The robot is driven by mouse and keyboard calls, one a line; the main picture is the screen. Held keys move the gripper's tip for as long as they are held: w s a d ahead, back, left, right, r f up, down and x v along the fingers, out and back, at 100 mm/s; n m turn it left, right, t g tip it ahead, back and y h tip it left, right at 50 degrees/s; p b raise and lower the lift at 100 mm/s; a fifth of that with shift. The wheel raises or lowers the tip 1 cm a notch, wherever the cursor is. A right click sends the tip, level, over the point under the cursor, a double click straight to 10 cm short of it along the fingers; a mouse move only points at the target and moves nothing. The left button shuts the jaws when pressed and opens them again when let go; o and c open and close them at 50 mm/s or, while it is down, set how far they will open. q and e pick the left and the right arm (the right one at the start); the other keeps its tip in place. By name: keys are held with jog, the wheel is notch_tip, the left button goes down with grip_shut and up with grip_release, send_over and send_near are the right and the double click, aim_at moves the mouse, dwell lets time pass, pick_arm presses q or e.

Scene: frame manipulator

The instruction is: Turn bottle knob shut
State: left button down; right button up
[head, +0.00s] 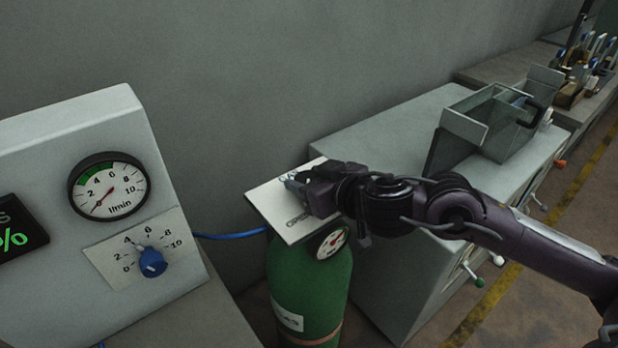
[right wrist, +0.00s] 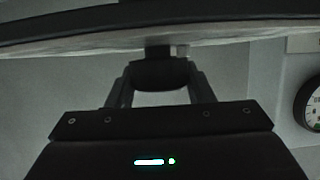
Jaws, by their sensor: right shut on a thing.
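The green bottle (head: 308,285) stands upright beside the console, with a small pressure gauge (head: 329,240) near its top. A white marked plate (head: 272,208) sits tilted over the bottle's top. My right gripper (head: 294,183) reaches in from the right over this plate and is shut on the bottle knob, which it mostly hides in the head view. In the right wrist view the dark knob (right wrist: 160,75) shows between the two fingers, with a short stem against the plate (right wrist: 160,30). My left gripper is not in view.
The grey console (head: 50,150) at left carries a round flow gauge (head: 109,190) and a blue dial knob (head: 152,262). A blue hose (head: 230,236) runs from it toward the bottle. A grey cabinet (head: 390,140) with an open metal box (head: 495,120) stands at right under my arm.

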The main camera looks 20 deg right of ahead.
jog(key=n+g+y+p, duration=0.2)
jog(key=n+y, duration=0.1)
jog(key=shift+d+r+y, duration=0.1)
jog(key=shift+r+y, duration=0.05)
jog(key=shift+y, duration=0.15)
jog(key=n+g+y+p, duration=0.2)
jog(key=n+g+y, duration=0.1)
jog(key=n, duration=0.1)
jog(key=shift+w, duration=0.15)
jog(key=n+g+y, duration=0.1)
jog(key=n+g, duration=0.1)
jog(key=g, duration=0.1)
jog(key=shift+n, duration=0.4)
jog(key=n+g+y, duration=0.1)
jog(key=n+g, duration=0.1)
jog(key=g, duration=0.1)
jog(key=shift+n+b, duration=0.4)
jog(key=shift+c, duration=0.2)
jog(key=shift+o, duration=0.2)
jog(key=shift+n+g, duration=0.9)
jog(key=shift+g, duration=0.3)
jog(key=shift+n+g, duration=1)
jog(key=shift+g, duration=0.1)
jog(key=shift+n+g+h, duration=0.4)
jog(key=shift+n+g, duration=0.2)
jog(key=shift+g, duration=0.1)
jog(key=shift+f, duration=0.3)
